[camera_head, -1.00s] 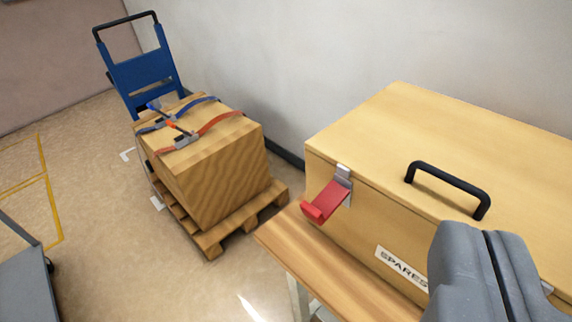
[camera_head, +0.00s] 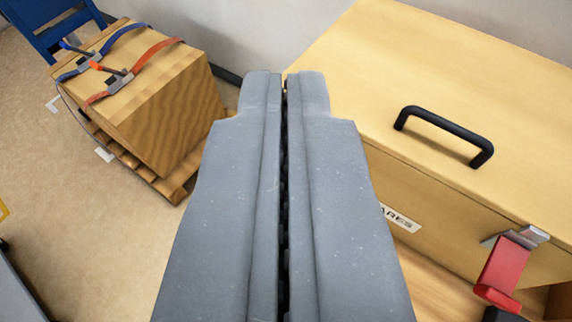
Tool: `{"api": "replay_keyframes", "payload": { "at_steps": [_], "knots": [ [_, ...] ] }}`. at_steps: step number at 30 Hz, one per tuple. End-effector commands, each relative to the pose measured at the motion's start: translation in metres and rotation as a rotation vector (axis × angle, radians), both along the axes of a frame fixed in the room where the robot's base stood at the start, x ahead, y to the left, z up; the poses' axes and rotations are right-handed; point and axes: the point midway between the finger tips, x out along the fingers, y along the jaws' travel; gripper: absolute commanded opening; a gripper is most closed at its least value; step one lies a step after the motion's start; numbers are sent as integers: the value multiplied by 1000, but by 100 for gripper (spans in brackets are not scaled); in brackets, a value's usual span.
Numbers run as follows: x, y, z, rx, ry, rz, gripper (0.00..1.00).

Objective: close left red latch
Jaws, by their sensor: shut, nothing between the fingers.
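My gripper (camera_head: 285,80) fills the middle of the view, its two grey fingers shut together with nothing between them. Its tips reach up to the left end of the wooden box (camera_head: 440,90). The left red latch is hidden behind the fingers, so its position cannot be seen now. The right red latch (camera_head: 503,268) shows at the lower right, its red lever standing out from the box front below a silver catch (camera_head: 533,235). I cannot tell whether the fingers touch the box.
A black handle (camera_head: 450,128) stands on the box lid. A partly covered label (camera_head: 400,218) is on the box front. At the left, a strapped wooden crate (camera_head: 160,110) sits on a pallet (camera_head: 165,185) beside a blue hand truck (camera_head: 45,25). Open floor (camera_head: 60,220) lies at the left.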

Motion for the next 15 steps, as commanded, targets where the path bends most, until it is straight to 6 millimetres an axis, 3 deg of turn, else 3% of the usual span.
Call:
{"api": "replay_keyframes", "payload": {
  "at_steps": [3,15],
  "knots": [
    [23,16,2,41,102,-17,0],
    [80,24,-34,192,479,-153,0]
  ]
}}
